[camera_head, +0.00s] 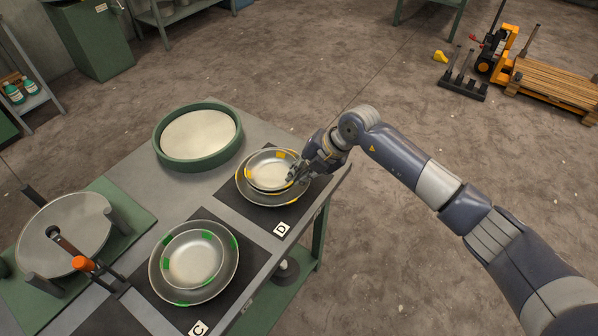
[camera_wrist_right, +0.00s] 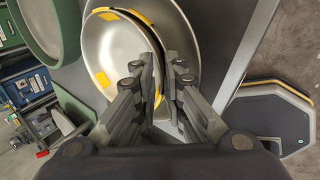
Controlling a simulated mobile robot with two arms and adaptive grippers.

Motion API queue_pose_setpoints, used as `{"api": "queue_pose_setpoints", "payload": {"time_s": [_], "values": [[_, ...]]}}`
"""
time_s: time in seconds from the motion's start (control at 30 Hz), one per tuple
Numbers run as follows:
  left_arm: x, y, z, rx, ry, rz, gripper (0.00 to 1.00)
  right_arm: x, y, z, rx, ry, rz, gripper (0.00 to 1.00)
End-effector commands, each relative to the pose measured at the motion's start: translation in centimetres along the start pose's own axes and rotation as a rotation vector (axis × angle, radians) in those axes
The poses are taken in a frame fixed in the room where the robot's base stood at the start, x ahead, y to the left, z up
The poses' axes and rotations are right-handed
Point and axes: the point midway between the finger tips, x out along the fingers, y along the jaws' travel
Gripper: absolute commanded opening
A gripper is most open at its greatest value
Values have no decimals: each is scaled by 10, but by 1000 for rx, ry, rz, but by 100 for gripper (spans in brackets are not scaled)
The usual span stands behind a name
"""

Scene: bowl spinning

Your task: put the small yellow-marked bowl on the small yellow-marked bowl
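The small yellow-marked bowl (camera_head: 268,172) is a shiny metal bowl with yellow patches on its rim. It is in or just over a larger metal bowl with yellow marks (camera_head: 262,199) on the dark mat labelled D. My right gripper (camera_head: 299,171) is at the right rim of the small bowl. In the right wrist view the small bowl (camera_wrist_right: 122,55) has its wall between my fingers (camera_wrist_right: 163,75), which are close together, one inside and one outside. I cannot tell whether it touches the bowl below. My left gripper is out of view.
Green-marked nested bowls (camera_head: 193,258) sit on mat C. A round green-rimmed tray (camera_head: 198,135) is behind. A round metal plate on a green base (camera_head: 66,232) with an orange-handled lever (camera_head: 84,264) is at the left. The table's right edge is close to my gripper.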

Motion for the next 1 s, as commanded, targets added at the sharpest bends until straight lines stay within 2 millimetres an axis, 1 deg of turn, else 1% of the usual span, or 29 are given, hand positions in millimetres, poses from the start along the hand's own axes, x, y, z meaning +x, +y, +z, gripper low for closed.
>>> {"api": "queue_pose_setpoints", "payload": {"time_s": [0.73, 1.0], "values": [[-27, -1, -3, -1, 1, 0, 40, -29, 0, 0, 0, 0, -2, 11], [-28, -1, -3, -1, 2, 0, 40, -31, -1, 0, 0, 1, -1, 11]]}}
